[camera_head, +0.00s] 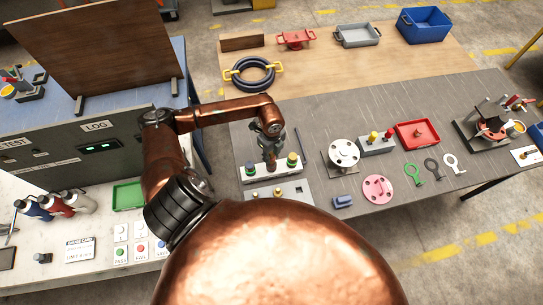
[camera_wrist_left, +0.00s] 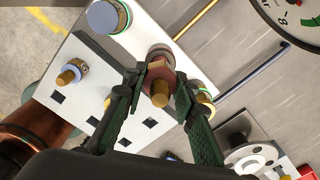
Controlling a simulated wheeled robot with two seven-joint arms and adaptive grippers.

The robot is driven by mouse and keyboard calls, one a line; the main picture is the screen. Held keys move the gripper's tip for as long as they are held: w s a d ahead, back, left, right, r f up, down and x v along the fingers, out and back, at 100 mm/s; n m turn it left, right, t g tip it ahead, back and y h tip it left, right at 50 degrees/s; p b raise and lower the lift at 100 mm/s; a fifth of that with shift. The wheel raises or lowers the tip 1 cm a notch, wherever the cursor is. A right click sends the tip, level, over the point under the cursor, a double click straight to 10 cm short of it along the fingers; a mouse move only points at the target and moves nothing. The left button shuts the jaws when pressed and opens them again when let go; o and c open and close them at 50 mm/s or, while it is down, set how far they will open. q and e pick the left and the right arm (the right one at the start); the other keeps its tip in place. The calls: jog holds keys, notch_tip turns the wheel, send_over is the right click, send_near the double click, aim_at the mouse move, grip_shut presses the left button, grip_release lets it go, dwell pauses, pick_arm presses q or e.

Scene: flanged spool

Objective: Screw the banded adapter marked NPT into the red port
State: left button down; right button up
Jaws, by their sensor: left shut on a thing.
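My left gripper (camera_head: 271,135) is over a white block (camera_head: 257,178) on the grey bench. In the left wrist view the left gripper (camera_wrist_left: 160,82) is shut on an adapter (camera_wrist_left: 160,97) with a brass end and a dark reddish collar. The adapter is in line with the middle of the block, where a brownish-red round part (camera_wrist_left: 160,52) shows behind it; whether they touch I cannot tell. That part may be the red port. No NPT marking is readable. Another brass-tipped adapter (camera_wrist_left: 72,73) with a band stands in a plate with square holes. My right gripper is out of view.
A blue-topped, green-ringed fitting (camera_wrist_left: 103,15) and a yellow-green one (camera_head: 292,160) flank the middle of the block. A white flanged spool (camera_head: 343,154), grey block (camera_head: 376,147), red tray (camera_head: 417,135) and pink disc (camera_head: 378,189) lie to the right.

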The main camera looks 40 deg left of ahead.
aim_at(271, 160)
pick_arm(q)
jog(key=shift+f+b, duration=0.75)
jog(key=shift+f, duration=0.3)
jog(key=shift+f+b, duration=0.4)
jog(key=shift+f, duration=0.1)
jog(key=shift+f+m+b, duration=0.1)
jog(key=shift+m+b, duration=0.3)
jog(key=shift+m, duration=0.1)
jog(key=m+b, duration=0.5)
jog(key=m, duration=0.4)
jog(key=shift+f, duration=0.15)
jog(key=shift+s+m+b, duration=0.1)
jog(key=shift+m+b, duration=0.45)
jog(key=shift+m, duration=0.35)
